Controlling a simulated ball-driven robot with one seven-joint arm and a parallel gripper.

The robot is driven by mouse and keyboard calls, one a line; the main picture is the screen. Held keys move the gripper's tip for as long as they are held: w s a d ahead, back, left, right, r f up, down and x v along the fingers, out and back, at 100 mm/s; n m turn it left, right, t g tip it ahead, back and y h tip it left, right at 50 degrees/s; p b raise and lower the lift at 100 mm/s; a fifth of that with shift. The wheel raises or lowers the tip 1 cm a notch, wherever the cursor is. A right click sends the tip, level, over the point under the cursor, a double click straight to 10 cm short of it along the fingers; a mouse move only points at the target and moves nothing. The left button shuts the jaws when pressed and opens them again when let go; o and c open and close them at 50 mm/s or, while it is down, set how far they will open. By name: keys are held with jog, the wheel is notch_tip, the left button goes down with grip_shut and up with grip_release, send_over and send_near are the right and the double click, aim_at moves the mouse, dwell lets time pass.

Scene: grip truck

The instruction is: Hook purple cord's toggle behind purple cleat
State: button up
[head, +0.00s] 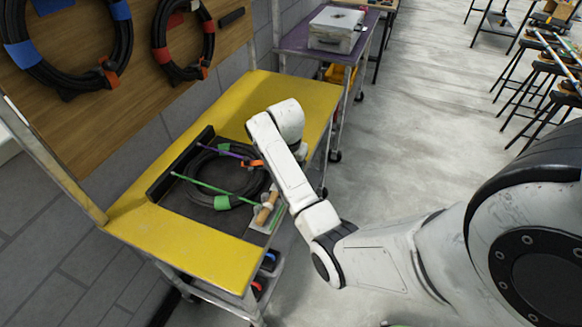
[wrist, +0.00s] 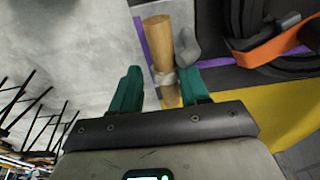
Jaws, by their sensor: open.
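The purple cord (head: 224,150) runs over the coiled black cable toward my arm, which hides its far end in the head view. A short purple stretch shows in the wrist view (wrist: 215,62). The wooden toggle (wrist: 158,35) lies close beside the grey cleat (wrist: 186,45), on the side away from the cable; a pale part overlaps its near end. I cannot tell whether they touch. A purple strip (wrist: 140,35) edges the cleat's plate. My gripper (wrist: 160,80) is open, its teal fingers either side of the toggle's near end. My arm hides the gripper in the head view.
The green cord (head: 210,188) crosses the same coil to another wooden toggle (head: 267,207). An orange strap (wrist: 275,45) wraps the cable near the purple cord. The black tray (head: 175,195) sits on the yellow cart top (head: 215,250). Open floor lies to the right.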

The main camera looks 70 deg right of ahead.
jog(key=shift+w+a, duration=0.2)
jog(key=shift+w, duration=0.1)
notch_tip(320, 180, up, 11)
jog(key=a+p, duration=0.1)
jog(key=p, duration=0.1)
jog(key=shift+s+p, duration=0.25)
jog(key=shift+p, duration=0.15)
jog(key=shift+f, duration=0.2)
